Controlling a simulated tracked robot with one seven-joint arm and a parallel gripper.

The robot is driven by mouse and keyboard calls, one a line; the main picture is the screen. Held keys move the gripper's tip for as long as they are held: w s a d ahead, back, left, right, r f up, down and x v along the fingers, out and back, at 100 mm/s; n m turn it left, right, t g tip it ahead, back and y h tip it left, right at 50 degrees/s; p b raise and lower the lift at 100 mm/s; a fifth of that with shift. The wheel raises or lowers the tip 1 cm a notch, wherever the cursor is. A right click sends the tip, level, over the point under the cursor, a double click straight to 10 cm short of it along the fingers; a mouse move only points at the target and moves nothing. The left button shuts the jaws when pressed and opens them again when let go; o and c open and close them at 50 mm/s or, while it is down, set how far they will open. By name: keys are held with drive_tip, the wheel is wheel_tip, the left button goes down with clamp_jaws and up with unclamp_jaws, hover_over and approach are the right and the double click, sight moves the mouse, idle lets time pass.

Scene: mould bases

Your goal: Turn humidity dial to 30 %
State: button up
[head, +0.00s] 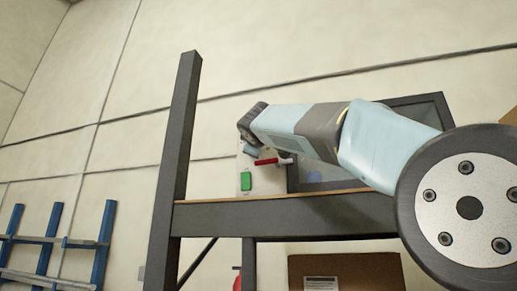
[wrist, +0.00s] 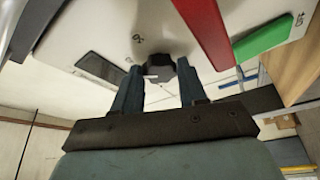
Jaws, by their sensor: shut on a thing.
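The humidity dial is a dark knob (wrist: 158,68) on a pale panel (wrist: 110,35) in the wrist view. A small white mark shows on the knob's near side, but I cannot read the setting. My gripper (wrist: 160,80) has one blue-grey finger on each side of the knob and is shut on it. In the head view my gripper (head: 250,150) is at the upper part of the pale control panel (head: 244,166); the dial is hidden there behind my arm.
A red lever (wrist: 204,30) and a green button (wrist: 263,38) sit close right of the dial in the wrist view. A dark display slot (wrist: 100,68) is to its left. In the head view a dark frame post (head: 178,140) stands left of the panel, and a cardboard box (head: 345,270) is below.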

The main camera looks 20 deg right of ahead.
drive_tip(key=n+g, duration=0.1)
drive_tip(key=n, duration=0.2)
drive_tip(key=n+g+y, duration=0.1)
drive_tip(key=n, duration=0.2)
drive_tip(key=shift+w+a, duration=0.1)
drive_tip(key=shift+a, duration=0.05)
drive_tip(key=n+g, duration=0.2)
drive_tip(key=n, duration=0.1)
drive_tip(key=shift+n, duration=0.4)
drive_tip(key=shift+r+n+g, duration=0.1)
drive_tip(key=shift+n+g, duration=0.4)
drive_tip(key=shift+n, duration=0.3)
drive_tip(key=shift+h, duration=0.3)
drive_tip(key=o, duration=1)
drive_tip(key=shift+r, duration=0.1)
drive_tip(key=shift+o, duration=0.3)
